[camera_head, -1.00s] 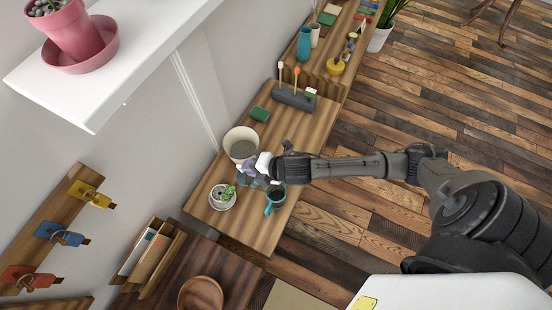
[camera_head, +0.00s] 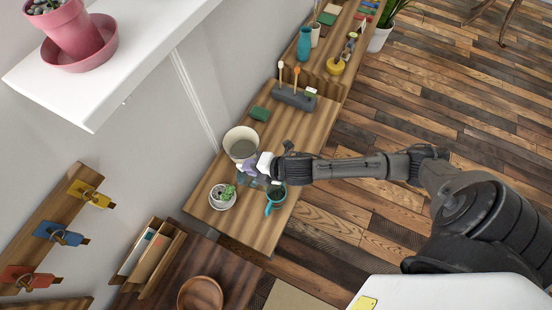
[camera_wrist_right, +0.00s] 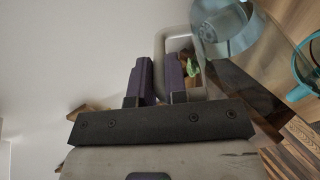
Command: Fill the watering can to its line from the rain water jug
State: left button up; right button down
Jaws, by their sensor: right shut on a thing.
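My right gripper (camera_head: 262,167) is shut on the pale handle of a clear jug. In the right wrist view its purple-grey fingers (camera_wrist_right: 158,80) are close to that handle, and the see-through jug (camera_wrist_right: 235,40) is beside them at the upper right. The jug hangs over the wooden bench, partly hidden by the gripper in the head view. A teal watering can (camera_head: 276,200) stands on the bench just below and right of the gripper. Its teal handle (camera_wrist_right: 304,75) shows in the right wrist view. Its fill line and the water level cannot be made out. My left gripper is out of view.
A large cream pot (camera_head: 241,143) stands close behind the gripper. A small potted succulent (camera_head: 222,197) is at the left. A green block (camera_head: 260,114) and a dark holder with wooden tools (camera_head: 294,98) are farther back. The bench (camera_head: 244,229) is clear at its front edge.

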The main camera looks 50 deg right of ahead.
jog(key=shift+r, duration=0.15)
dwell(0.5)
jog(key=shift+s, duration=0.1)
dwell(0.7)
jog(key=shift+s+r+t, duration=0.1)
jog(key=shift+r+t, duration=0.05)
jog(key=shift+t, duration=0.15)
dwell(0.3)
jog(key=shift+b, duration=0.4)
dwell(0.3)
jog(key=shift+s+d, duration=0.1)
jog(key=shift+s, duration=0.05)
dwell(0.5)
jog(key=shift+t+y+b, duration=0.3)
